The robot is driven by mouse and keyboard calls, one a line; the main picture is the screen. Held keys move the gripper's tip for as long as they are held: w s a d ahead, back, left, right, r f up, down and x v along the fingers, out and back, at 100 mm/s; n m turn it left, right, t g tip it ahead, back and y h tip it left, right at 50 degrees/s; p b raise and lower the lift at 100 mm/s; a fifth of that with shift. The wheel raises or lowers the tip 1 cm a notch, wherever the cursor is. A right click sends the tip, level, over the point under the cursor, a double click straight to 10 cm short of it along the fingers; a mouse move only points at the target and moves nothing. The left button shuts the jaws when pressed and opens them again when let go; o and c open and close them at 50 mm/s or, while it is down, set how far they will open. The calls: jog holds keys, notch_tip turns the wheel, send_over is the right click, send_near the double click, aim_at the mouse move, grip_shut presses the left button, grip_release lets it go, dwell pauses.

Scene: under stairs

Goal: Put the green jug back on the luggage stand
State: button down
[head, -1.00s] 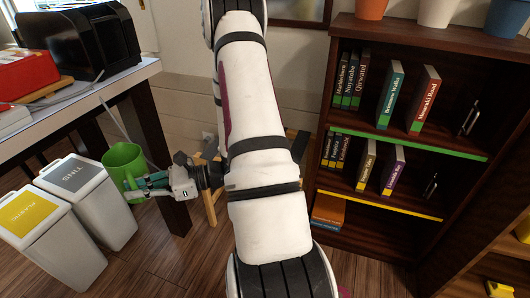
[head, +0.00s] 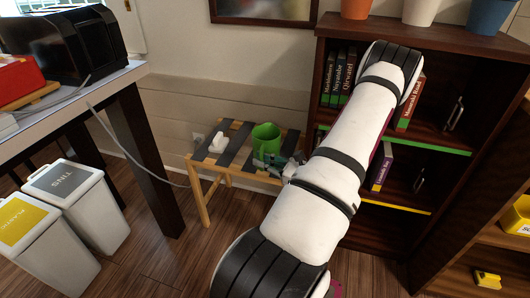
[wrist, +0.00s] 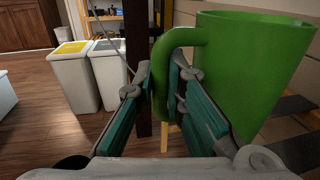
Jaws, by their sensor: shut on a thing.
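The green jug (head: 266,136) is upright over the right part of the luggage stand in the head view. My gripper (head: 281,162) is at its lower right side. In the wrist view the jug (wrist: 255,60) fills the upper right, and my gripper (wrist: 163,88) is shut on its handle. The luggage stand (head: 205,206) has a light wooden frame and dark straps. I cannot tell whether the jug's base touches the straps; my fingers partly hide its lower part.
A small white object (head: 217,144) lies on the stand's left part. A dark bookcase (head: 330,35) stands at the right, close to my arm. A table (head: 137,140) and two bins, one grey-topped (head: 95,205) and one yellow-topped (head: 40,245), are at the left.

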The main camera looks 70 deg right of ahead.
jog(key=s+d+m+h, duration=0.1)
jog(key=s+d+h, duration=0.1)
jog(key=s, duration=0.3)
jog(key=shift+w+d+f+b, duration=1)
jog(key=shift+w+d, duration=0.8)
jog(key=shift+w, duration=0.2)
jog(key=shift+w+d+f+b, duration=1)
jog(key=shift+w+d, duration=0.85)
jog(key=shift+w, duration=0.15)
jog(key=shift+w+d+f+b, duration=1)
jog(key=shift+w+d, duration=0.8)
jog(key=shift+w, duration=0.2)
jog(key=shift+f, duration=0.1)
jog(key=c, duration=1.7)
grip_release()
jog(key=shift+o, duration=0.2)
